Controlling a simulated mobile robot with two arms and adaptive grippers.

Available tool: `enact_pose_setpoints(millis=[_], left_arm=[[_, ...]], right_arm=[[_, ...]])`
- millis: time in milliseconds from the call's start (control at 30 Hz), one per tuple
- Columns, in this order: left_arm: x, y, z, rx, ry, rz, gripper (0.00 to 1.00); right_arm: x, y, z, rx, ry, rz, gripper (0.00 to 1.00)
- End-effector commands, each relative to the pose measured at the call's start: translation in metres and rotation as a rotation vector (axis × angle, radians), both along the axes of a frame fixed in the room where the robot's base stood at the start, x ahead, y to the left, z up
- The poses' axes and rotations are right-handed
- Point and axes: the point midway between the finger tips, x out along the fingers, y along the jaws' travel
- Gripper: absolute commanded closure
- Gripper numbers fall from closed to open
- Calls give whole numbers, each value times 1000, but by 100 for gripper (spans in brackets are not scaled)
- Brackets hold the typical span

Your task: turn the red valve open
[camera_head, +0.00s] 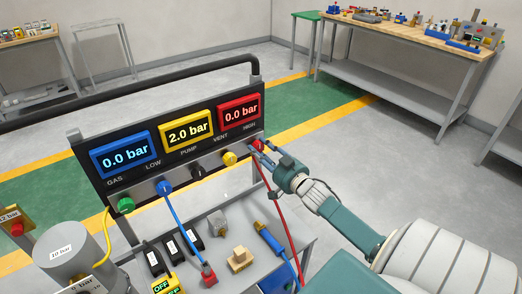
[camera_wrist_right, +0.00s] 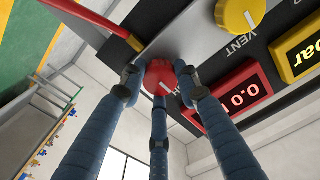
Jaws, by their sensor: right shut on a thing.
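The red valve (camera_head: 257,144) is a round knob at the right end of the panel's lower strip, under the red gauge (camera_head: 240,111), which reads 0.0 bar. My right gripper (camera_head: 257,148) is at this knob and partly covers it. In the right wrist view the red valve (camera_wrist_right: 160,77) sits between the three blue fingers of my right gripper (camera_wrist_right: 159,82), which are closed around it. A light pointer line shows on the knob's face. My left gripper is not in view.
The yellow gauge (camera_head: 188,132) reads 2.0 bar and the blue gauge (camera_head: 125,156) 0.0 bar. Yellow (camera_head: 230,158), black (camera_head: 198,172), blue (camera_head: 164,187) and green (camera_head: 125,205) knobs line the strip. A red hose (camera_head: 277,205) hangs below my right gripper. Tools lie on the grey bench (camera_head: 220,272).

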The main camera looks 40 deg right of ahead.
Motion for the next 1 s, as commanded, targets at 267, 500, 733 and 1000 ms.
enact_pose_setpoints(millis=[267,500,733,1000], left_arm=[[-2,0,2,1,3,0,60],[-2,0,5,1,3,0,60],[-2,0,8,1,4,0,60],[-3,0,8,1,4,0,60]], right_arm=[[-1,1,-3,-63,13,0,95],[-1,0,-4,-229,34,0,95],[-1,0,-4,-444,57,0,95],[-1,0,-6,-700,87,1,95]])
